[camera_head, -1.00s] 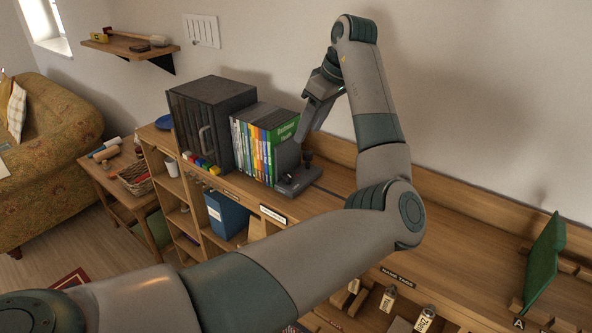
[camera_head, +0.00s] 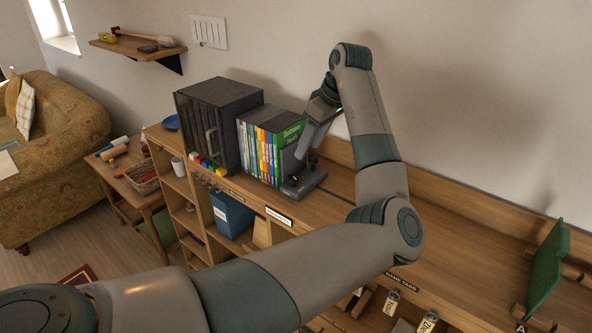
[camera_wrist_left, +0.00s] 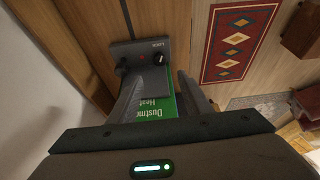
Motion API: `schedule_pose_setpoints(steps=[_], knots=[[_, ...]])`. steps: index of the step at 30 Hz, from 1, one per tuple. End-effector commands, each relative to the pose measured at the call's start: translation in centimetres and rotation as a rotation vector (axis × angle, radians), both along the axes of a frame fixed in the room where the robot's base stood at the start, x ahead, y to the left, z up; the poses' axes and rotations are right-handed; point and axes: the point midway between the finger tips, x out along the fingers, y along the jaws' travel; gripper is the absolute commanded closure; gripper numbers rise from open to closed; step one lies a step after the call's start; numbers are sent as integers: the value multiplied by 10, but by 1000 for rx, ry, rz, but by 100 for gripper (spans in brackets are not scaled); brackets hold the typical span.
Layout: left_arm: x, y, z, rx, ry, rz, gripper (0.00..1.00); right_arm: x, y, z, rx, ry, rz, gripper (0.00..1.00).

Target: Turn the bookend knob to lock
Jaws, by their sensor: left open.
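The dark grey bookend (camera_head: 305,183) stands on the shelf top, against the right end of a row of DVDs (camera_head: 262,150). Contact with a knob cannot be told. My right gripper is not in view.
A black slatted case (camera_head: 215,120) stands left of the DVDs, with small coloured blocks before it. A green upright panel (camera_head: 547,265) stands at the far right. The shelf top (camera_head: 450,245) between is mostly clear. A wall lies close behind.

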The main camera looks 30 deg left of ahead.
Motion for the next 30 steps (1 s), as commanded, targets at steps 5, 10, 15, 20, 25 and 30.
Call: schedule_pose_setpoints(steps=[5,10,15,20,25,30], knots=[[0,13,-29,-1,4,1,56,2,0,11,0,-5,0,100],[0,24,-58,-1,4,1,56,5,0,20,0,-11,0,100],[1,35,-83,0,3,0,56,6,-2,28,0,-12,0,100],[2,42,-101,0,2,0,56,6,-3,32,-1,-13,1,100],[2,45,-110,0,0,0,56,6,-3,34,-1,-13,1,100],[3,46,-112,0,0,0,56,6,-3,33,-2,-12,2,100]])
